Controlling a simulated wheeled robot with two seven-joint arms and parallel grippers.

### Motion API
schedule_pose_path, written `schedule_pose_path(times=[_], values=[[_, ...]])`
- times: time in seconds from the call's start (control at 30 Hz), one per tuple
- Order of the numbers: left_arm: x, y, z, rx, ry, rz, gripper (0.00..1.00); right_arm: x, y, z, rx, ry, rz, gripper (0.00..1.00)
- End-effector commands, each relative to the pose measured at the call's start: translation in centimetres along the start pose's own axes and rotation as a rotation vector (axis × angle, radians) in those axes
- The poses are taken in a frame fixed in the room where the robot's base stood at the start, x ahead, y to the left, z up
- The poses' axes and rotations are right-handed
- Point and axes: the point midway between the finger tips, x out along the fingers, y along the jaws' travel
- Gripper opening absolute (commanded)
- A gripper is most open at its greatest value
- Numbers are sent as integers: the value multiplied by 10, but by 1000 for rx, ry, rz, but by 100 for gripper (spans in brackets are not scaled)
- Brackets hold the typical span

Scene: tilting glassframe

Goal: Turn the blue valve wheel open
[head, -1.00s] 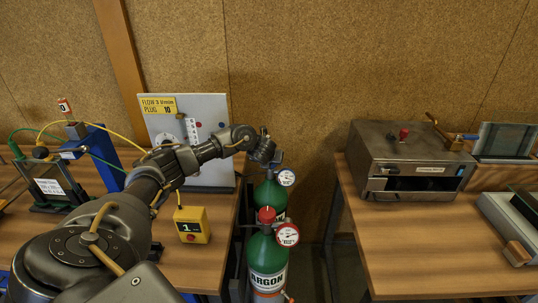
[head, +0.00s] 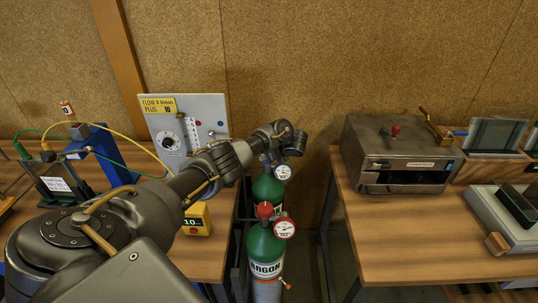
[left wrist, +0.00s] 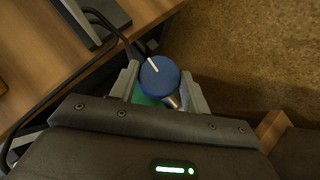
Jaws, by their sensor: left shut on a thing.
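The blue valve wheel (left wrist: 159,78) shows in the left wrist view as a round blue knob with a white line on its top. It sits on top of a green cylinder, partly visible below it. My left gripper (left wrist: 160,84) is shut on the wheel, one finger at each side. In the head view my left gripper (head: 288,141) is over the far green cylinder (head: 268,188) and hides the wheel. A gauge (head: 282,172) shows beside this cylinder's top. My right gripper is in neither view.
A nearer green argon cylinder (head: 266,248) with a red knob (head: 265,210) and gauge stands in front. The left bench has a flow panel (head: 190,120) and a yellow box (head: 196,219). A metal oven (head: 400,152) stands on the right bench (head: 400,228).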

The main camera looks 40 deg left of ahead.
Motion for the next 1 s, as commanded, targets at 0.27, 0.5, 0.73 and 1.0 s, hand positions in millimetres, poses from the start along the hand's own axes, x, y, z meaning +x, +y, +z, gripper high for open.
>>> schedule_pose_path(times=[0.27,0.5,0.73,1.0], values=[[1,-1,0,-64,0,66,24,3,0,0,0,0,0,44],[1,0,0,-78,-1,81,24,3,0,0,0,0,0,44],[2,0,0,-78,-1,81,24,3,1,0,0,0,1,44],[1,-1,0,-78,0,79,68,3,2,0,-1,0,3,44]])
